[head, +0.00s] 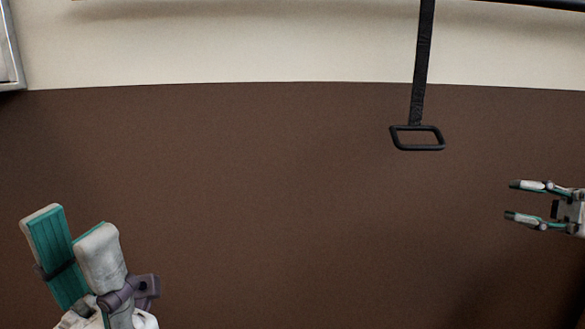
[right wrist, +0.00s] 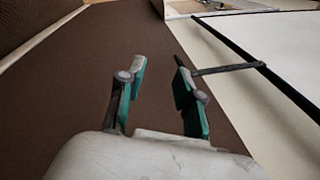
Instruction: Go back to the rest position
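My left gripper (head: 69,222) is at the lower left of the head view, pointing up. Its two fingers with teal pads stand apart, with nothing seen between them. My right gripper (head: 513,201) comes in from the right edge of the head view, pointing left. Its fingers are spread and empty. The right wrist view also shows the right gripper (right wrist: 158,65) open, with only the brown surface between its fingers.
A black strap with a loop handle (head: 417,148) hangs at the upper right of the head view, left of and above my right gripper. A plain brown surface (head: 260,200) fills most of the view, below a cream band (head: 230,50). The space between my grippers looks clear.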

